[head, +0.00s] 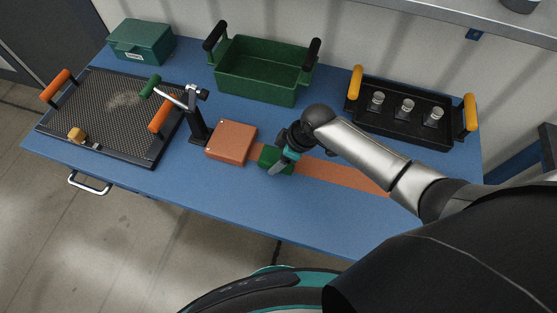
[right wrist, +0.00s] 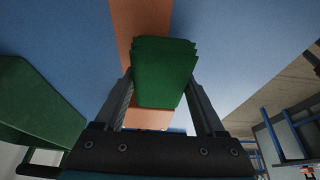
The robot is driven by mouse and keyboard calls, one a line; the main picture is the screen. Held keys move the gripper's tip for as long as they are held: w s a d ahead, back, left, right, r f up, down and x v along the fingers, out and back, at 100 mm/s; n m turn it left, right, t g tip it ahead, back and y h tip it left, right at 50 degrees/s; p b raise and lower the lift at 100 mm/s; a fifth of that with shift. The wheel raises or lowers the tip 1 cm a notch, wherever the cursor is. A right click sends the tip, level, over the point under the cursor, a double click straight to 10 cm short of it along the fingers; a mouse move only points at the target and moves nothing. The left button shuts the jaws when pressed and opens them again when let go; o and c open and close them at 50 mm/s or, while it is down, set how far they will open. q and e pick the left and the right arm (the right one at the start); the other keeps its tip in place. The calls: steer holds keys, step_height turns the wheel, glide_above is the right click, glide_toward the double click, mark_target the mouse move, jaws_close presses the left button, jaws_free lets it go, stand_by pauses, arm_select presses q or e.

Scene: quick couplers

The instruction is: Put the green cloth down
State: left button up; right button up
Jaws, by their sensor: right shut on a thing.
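The green cloth (right wrist: 163,75) is a folded pad between the two fingers of my right gripper in the right wrist view. In the head view the cloth (head: 268,157) shows at the fingertips of my right gripper (head: 280,165), partly hidden by it. My right gripper is shut on the cloth, over the blue table (head: 240,193) and the left end of an orange strip (head: 340,176). I cannot tell whether the cloth touches the table. My left gripper is in neither view.
An orange block (head: 231,142) lies just left of the cloth, beside a dark stand with a lever (head: 195,120). A mesh tray (head: 110,110) is at left. A green bin (head: 262,72) and black tray with glass jars (head: 405,125) stand behind. The table's front is clear.

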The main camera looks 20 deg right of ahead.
steer(key=shift+f, duration=0.6)
